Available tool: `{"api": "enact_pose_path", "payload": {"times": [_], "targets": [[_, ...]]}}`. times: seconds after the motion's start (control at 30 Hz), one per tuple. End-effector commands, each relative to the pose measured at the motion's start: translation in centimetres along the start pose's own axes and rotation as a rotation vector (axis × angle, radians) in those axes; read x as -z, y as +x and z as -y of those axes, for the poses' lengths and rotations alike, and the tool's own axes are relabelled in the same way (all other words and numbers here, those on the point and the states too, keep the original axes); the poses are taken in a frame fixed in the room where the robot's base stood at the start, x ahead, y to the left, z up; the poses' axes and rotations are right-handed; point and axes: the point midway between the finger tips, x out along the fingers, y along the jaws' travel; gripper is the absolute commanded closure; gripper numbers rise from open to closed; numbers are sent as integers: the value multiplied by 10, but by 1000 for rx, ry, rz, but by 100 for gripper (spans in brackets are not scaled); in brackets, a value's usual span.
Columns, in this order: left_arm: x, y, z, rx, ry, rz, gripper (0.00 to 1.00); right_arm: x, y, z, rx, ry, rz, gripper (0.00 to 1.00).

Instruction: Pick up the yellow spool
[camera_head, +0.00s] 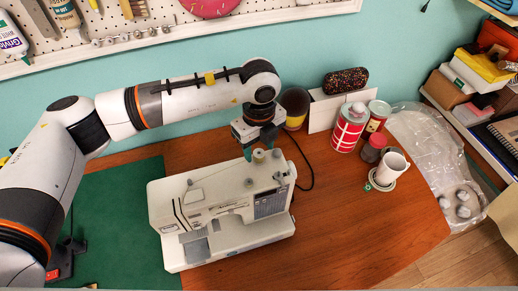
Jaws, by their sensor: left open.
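The yellow spool (259,156) stands upright on top of the white sewing machine (215,212), near its back right. It looks small and yellowish from here. My left gripper (261,147) points down at the spool from just above and behind it, with its teal fingers open. The fingers are close to the spool; I cannot tell whether they touch it or lie around it. A paler spool or pin (276,153) sits just to the right on the machine. My right gripper is not in view.
A green mat (122,215) lies left on the wooden table (350,235). Red-white cans (349,127), a white mug (389,168) and a dark jar stand at right. A white board (325,110) and yellow-black container (294,103) are behind. The front right tabletop is clear.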

Motion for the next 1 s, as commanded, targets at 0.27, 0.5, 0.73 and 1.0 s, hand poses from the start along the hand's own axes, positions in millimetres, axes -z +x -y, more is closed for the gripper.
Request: {"api": "enact_pose_path", "payload": {"times": [0.27, 0.5, 0.73, 1.0], "targets": [[0, 19, 0, -1, 0, 0, 49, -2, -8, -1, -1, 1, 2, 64], [0, 19, 0, -1, 0, 0, 66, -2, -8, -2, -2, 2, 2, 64], [0, 18, 0, -1, 0, 0, 97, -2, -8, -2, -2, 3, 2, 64], [1, 14, 0, -2, -1, -1, 97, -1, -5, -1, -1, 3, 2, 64]]}}
